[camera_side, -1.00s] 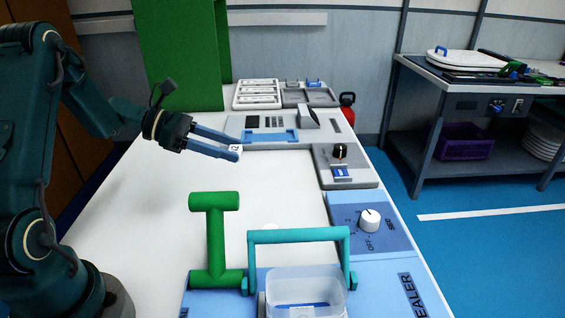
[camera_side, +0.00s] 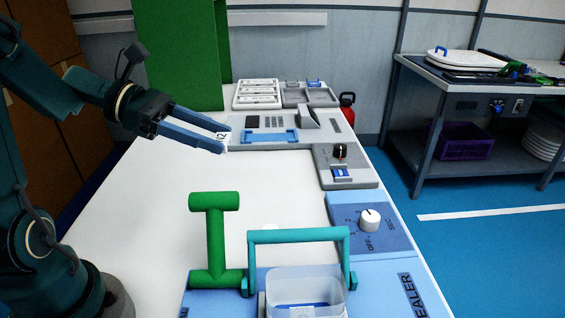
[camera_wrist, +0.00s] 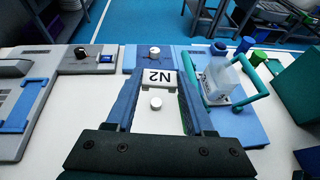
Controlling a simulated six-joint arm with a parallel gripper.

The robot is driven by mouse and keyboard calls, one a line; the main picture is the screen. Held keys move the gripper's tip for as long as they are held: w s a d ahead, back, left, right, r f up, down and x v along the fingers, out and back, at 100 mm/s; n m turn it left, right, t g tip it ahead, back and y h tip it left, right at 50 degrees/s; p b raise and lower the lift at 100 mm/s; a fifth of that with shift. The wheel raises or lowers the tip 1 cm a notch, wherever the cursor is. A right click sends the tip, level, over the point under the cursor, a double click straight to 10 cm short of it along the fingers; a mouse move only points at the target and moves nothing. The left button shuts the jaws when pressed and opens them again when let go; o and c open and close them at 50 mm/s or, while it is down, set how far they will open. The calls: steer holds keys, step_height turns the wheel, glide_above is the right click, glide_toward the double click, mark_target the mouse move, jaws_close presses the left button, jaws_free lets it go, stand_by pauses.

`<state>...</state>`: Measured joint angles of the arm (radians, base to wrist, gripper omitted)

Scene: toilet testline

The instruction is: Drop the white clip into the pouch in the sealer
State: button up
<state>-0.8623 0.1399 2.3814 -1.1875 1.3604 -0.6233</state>
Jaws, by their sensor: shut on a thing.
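The white clip (camera_side: 222,137), marked N2, is held between the fingertips of my gripper (camera_side: 221,143), above the far part of the white table. In the wrist view the clip (camera_wrist: 159,77) spans between the two blue fingers of my gripper (camera_wrist: 160,84). The clear pouch (camera_side: 305,296) stands in the light-blue sealer (camera_side: 384,290) at the near end of the table, well apart from the clip. In the wrist view the pouch (camera_wrist: 221,80) is right of the clip, on the sealer (camera_wrist: 240,127).
A teal bar handle (camera_side: 298,236) arches beside the pouch, and a green T-shaped handle (camera_side: 214,240) stands left of it. A dial panel (camera_side: 369,220) lies along the right edge. A grey device (camera_side: 280,124) is at the back. The middle tabletop is mostly clear.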

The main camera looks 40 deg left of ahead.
steer(key=shift+w+a, duration=0.2)
steer(key=m+g+h, duration=0.3)
steer(key=m+g, duration=0.6)
steer(key=g, duration=0.1)
glide_above(307, 296)
steer(key=shift+f, duration=3.25)
